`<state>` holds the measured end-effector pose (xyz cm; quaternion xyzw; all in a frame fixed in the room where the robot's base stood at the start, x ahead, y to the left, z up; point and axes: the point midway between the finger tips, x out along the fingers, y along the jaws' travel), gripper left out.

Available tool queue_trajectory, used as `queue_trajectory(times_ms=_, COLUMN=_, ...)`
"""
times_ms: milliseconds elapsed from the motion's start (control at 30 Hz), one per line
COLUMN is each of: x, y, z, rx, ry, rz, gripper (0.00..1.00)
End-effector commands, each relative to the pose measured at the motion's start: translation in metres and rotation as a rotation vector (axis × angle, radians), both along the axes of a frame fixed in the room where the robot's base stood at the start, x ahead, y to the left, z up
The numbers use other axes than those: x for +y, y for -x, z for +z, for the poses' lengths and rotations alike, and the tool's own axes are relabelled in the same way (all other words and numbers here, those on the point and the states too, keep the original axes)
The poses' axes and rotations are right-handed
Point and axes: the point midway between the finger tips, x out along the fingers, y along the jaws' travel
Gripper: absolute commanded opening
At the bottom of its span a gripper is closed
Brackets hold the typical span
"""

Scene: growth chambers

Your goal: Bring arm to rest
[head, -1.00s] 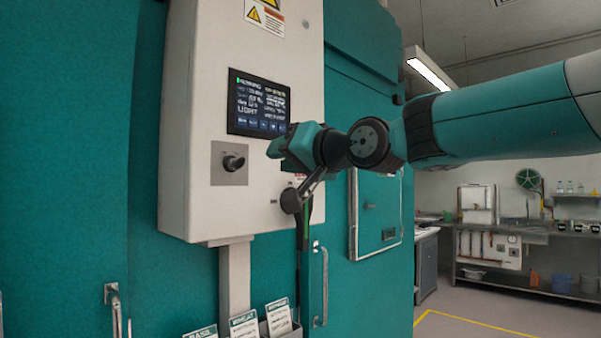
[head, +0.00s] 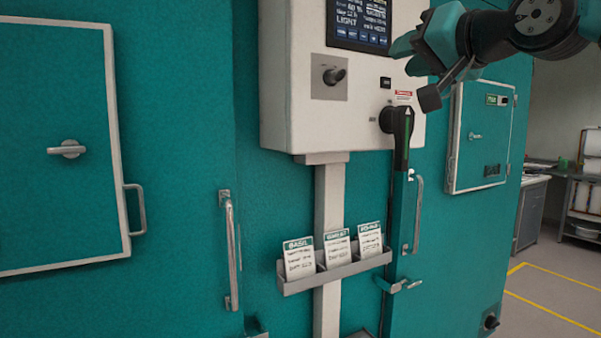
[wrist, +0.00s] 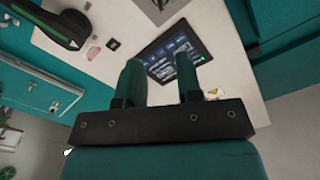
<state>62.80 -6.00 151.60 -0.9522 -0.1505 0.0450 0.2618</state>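My arm reaches in from the upper right in the head view. My gripper (head: 402,58) is in front of the lower right of the white control box (head: 292,105), near its screen (head: 360,22). In the wrist view its two teal fingers (wrist: 160,82) stand apart with nothing between them, and the screen (wrist: 180,52) lies beyond them. A black rotary handle (head: 402,135) with a green stripe points down, below the gripper and apart from it. The handle also shows in the wrist view (wrist: 58,28).
A card holder (head: 335,273) with three cards hangs below the box. Teal chamber doors with metal handles (head: 230,250) stand left and right. A small hatch (head: 482,135) is at the right. Open floor with yellow lines (head: 550,318) lies at the lower right.

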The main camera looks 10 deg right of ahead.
Motion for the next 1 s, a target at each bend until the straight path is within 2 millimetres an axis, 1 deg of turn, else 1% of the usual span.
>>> queue_trajectory(times_ms=67, x=0.006, y=0.000, z=-0.016, rx=0.041, ry=0.016, rz=0.016, gripper=0.33)
queue_trajectory(times_ms=133, x=0.018, y=0.001, z=-0.043, rx=0.112, ry=0.052, rz=0.048, gripper=0.33)
queue_trajectory(times_ms=167, x=0.024, y=0.003, z=-0.058, rx=0.154, ry=0.075, rz=0.067, gripper=0.33)
queue_trajectory(times_ms=200, x=0.035, y=0.007, z=-0.083, rx=0.217, ry=0.111, rz=0.100, gripper=0.33)
queue_trajectory(times_ms=267, x=0.052, y=0.019, z=-0.124, rx=0.324, ry=0.177, rz=0.162, gripper=0.33)
queue_trajectory(times_ms=300, x=0.063, y=0.030, z=-0.153, rx=0.397, ry=0.228, rz=0.211, gripper=0.33)
queue_trajectory(times_ms=367, x=0.078, y=0.051, z=-0.195, rx=0.508, ry=0.308, rz=0.291, gripper=0.33)
queue_trajectory(times_ms=400, x=0.087, y=0.068, z=-0.221, rx=0.577, ry=0.362, rz=0.348, gripper=0.33)
queue_trajectory(times_ms=467, x=0.098, y=0.095, z=-0.258, rx=0.676, ry=0.443, rz=0.437, gripper=0.33)
queue_trajectory(times_ms=500, x=0.103, y=0.115, z=-0.279, rx=0.737, ry=0.497, rz=0.498, gripper=0.33)
queue_trajectory(times_ms=567, x=0.107, y=0.144, z=-0.307, rx=0.816, ry=0.570, rz=0.587, gripper=0.33)
queue_trajectory(times_ms=600, x=0.108, y=0.161, z=-0.322, rx=0.862, ry=0.613, rz=0.640, gripper=0.33)
queue_trajectory(times_ms=700, x=0.108, y=0.198, z=-0.349, rx=0.951, ry=0.700, rz=0.748, gripper=0.33)
queue_trajectory(times_ms=800, x=0.107, y=0.220, z=-0.363, rx=1.001, ry=0.750, rz=0.814, gripper=0.33)
queue_trajectory(times_ms=900, x=0.105, y=0.229, z=-0.368, rx=1.020, ry=0.770, rz=0.840, gripper=0.33)
queue_trajectory(times_ms=1000, x=0.105, y=0.229, z=-0.368, rx=1.022, ry=0.771, rz=0.843, gripper=0.33)
